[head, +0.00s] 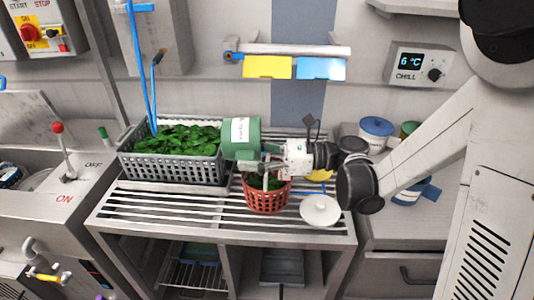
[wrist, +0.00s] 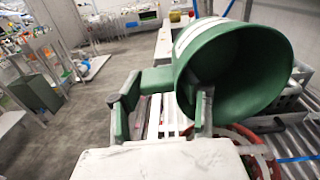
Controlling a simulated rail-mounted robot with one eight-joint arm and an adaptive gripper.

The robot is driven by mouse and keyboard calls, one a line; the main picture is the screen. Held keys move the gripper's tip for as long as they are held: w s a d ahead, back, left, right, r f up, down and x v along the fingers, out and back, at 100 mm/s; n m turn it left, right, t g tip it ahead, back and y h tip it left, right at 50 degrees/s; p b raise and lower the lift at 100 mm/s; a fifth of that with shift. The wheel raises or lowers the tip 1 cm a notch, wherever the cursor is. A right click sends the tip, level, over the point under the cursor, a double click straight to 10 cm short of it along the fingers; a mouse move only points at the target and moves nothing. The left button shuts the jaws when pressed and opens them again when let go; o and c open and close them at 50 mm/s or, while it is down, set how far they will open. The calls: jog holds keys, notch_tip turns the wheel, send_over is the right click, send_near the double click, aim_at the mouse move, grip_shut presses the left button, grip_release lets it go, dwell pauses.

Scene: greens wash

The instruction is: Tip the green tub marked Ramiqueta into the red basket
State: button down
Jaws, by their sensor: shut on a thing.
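The green tub (head: 254,135) with a white label is held on its side above the red basket (head: 267,198); the label's writing is too small to read surely. In the wrist view the tub (wrist: 243,75) shows its open mouth, and the visible inside looks empty. My gripper (head: 256,165) is shut on the tub, at its handle side, just over the basket's back rim. The basket stands on the slatted rack, with some green leaves visible inside. Part of its red rim (wrist: 246,133) shows below the tub in the wrist view. My gripper hides some of the basket's inside.
A grey crate (head: 172,172) full of leaves stands left of the basket. A white lid (head: 320,211) lies to its right on the rack (head: 205,203). Tubs with blue (head: 377,127) and green lids stand behind my arm. A blue hose hangs over the crate.

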aim_at(236, 160)
jog(key=shift+f, duration=0.1)
jog(key=shift+a+h+p, duration=0.15)
jog(key=shift+h+p, duration=0.15)
jog(key=shift+p, duration=0.2)
jog(key=shift+a+h+p, duration=0.25)
jog(key=shift+h+p, duration=0.35)
jog(key=shift+p, duration=0.6)
jog(key=a+p, duration=0.1)
jog(key=a+h+p, duration=0.1)
jog(key=p, duration=0.1)
jog(key=shift+a+f+h, duration=0.15)
jog(key=shift+f+h, duration=0.15)
jog(key=a+r+g+h+p, duration=0.1)
jog(key=a+h+p, duration=0.5)
jog(key=h, duration=0.8)
jog(key=shift+w+a+r, duration=0.2)
jog(key=shift+w+a, duration=0.1)
jog(key=shift+a, duration=0.85)
